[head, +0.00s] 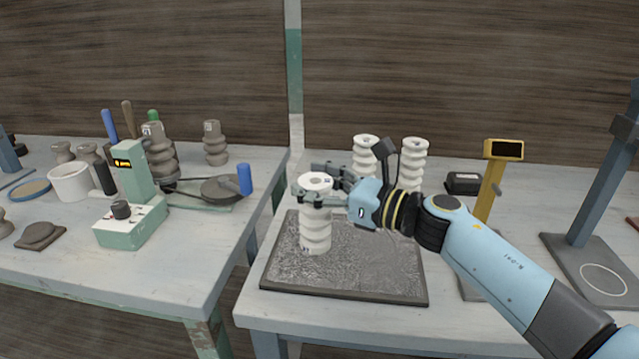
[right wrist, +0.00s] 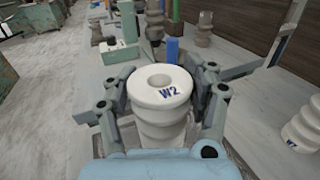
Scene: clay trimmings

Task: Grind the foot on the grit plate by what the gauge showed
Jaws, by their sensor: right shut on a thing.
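A white ribbed piece (head: 316,232) stands upright over the left part of the dark grit plate (head: 385,285). In the right wrist view the piece (right wrist: 160,92) has a hole in its top and the mark W2. My right gripper (head: 322,190) is shut on the piece near its top, with a finger on either side. Its foot appears to meet the plate, but I cannot tell whether it presses on it. A yellow gauge post (head: 486,195) with a dark display (head: 504,149) stands to the right; no reading shows. My left gripper is not in view.
Two more white ribbed pieces stand behind the plate, one at the left (head: 362,150) and one at the right (head: 414,165). A black box (head: 464,183) and a blue-grey stand (head: 610,160) are farther right. The left table holds a green device (head: 133,175) and brown ribbed pieces (head: 215,143).

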